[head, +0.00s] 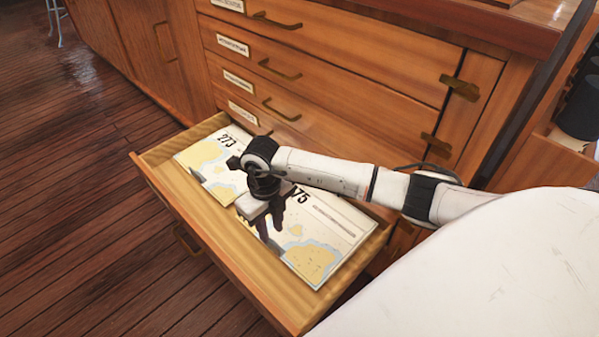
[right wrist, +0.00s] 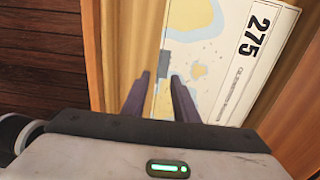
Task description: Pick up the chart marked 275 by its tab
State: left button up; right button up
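The chart marked 275 (head: 318,232) lies flat in an open drawer, pale with a blue and tan map; its number also shows in the right wrist view (right wrist: 257,37). My right gripper (head: 270,238) is over the left part of this chart, fingers pointing down. In the right wrist view its two dark fingers (right wrist: 160,85) are apart with nothing gripped between them. A small grey-blue patch (right wrist: 180,61), which may be the tab, shows at the chart's edge just beyond the fingertips. My left gripper is not in view.
A chart marked 273 (head: 203,158) lies beside it in the same wooden drawer (head: 213,243). Closed drawers with brass handles and labels (head: 233,45) rise behind. The drawer walls stand close around the charts. Open plank floor (head: 75,190) lies to the left.

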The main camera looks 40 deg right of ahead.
aim_at(271, 242)
jog(key=shift+f, duration=0.6)
notch_tip(271, 242, down, 4)
jog(key=shift+w+a+r+b, duration=0.1)
jog(key=shift+a+b, duration=0.05)
jog(key=shift+b, duration=1.05)
jog(key=shift+f, duration=0.3)
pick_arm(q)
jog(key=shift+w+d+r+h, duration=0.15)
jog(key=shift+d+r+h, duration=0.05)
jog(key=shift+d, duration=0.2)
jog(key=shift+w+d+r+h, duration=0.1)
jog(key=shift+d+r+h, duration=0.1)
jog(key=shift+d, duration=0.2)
pick_arm(e)
grip_shut()
